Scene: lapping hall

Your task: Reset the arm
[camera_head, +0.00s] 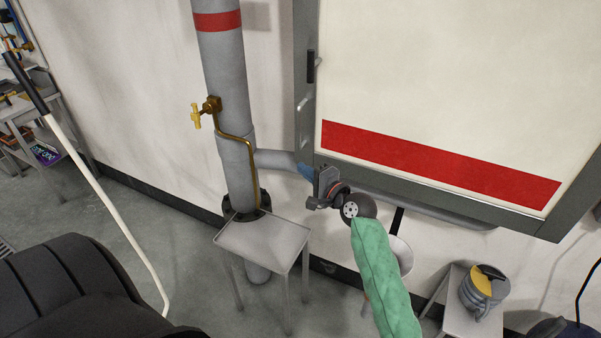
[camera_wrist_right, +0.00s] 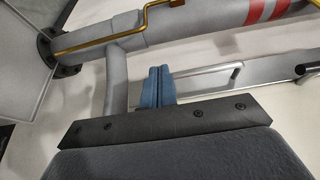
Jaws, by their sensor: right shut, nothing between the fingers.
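My right gripper (camera_head: 307,171) is in the middle of the head view, at the end of my green-sleeved right arm. Its blue fingers are shut together with nothing between them. They also show pressed together in the right wrist view (camera_wrist_right: 157,88). The gripper is in front of the short side branch of a grey pipe (camera_head: 233,90), near the lower left corner of a big pale cabinet (camera_head: 440,80). I cannot tell whether the fingertips touch anything. My left gripper is not in view.
A brass valve (camera_head: 211,104) sits on the pipe. A small grey table (camera_head: 262,238) stands empty below. A stool (camera_head: 457,312) at right bears a grey and yellow container (camera_head: 482,292). A white rod (camera_head: 105,205) slants at left, before a loaded shelf (camera_head: 35,115).

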